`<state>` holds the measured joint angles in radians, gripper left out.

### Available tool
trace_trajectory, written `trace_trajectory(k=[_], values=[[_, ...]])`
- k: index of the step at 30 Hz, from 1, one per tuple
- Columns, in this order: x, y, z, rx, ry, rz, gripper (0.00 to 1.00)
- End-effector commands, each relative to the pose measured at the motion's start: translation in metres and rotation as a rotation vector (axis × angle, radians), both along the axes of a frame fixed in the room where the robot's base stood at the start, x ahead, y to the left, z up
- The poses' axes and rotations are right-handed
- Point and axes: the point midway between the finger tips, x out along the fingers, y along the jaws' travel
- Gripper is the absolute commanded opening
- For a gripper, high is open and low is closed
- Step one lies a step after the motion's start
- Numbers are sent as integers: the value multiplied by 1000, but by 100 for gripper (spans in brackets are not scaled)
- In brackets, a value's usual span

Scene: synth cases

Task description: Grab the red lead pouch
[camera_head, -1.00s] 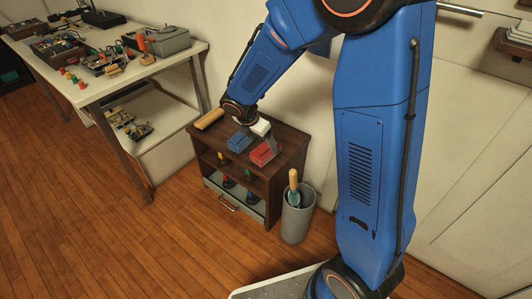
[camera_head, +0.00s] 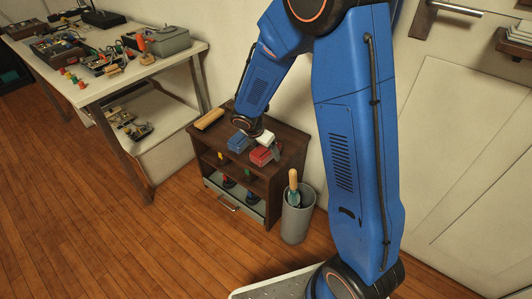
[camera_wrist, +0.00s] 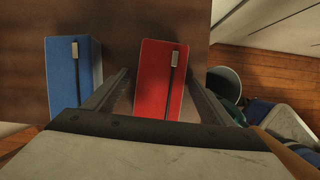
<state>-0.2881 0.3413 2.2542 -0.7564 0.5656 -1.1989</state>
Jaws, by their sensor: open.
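The red pouch (camera_wrist: 153,75) lies on the top of the small dark wooden cabinet (camera_head: 286,145), with a dark zip strip along it in the wrist view. It also shows in the head view (camera_head: 260,156), partly hidden by my gripper. My gripper (camera_wrist: 162,88) is open. In the wrist view its two fingers stand on either side of the near part of the red pouch, with gaps to it. I cannot tell how far down they reach. A blue pouch (camera_wrist: 68,62) lies to the left, just outside the left finger; it also shows in the head view (camera_head: 238,142).
A wooden-coloured block (camera_head: 209,119) lies at the cabinet's left end. A grey bin (camera_head: 297,218) with a wooden-handled tool stands at its right front. A cluttered white workbench (camera_head: 100,75) is at the left. The wall is close behind the cabinet.

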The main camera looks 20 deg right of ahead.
Motion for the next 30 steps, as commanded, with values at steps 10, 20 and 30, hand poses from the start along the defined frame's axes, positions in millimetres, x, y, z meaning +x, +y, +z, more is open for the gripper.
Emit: trace_trajectory(k=[10, 20, 30], values=[[0, 0, 1, 0, 0, 0, 30], [1, 0, 12, 1, -3, -2, 30], [1, 0, 70, 0, -4, -2, 30]])
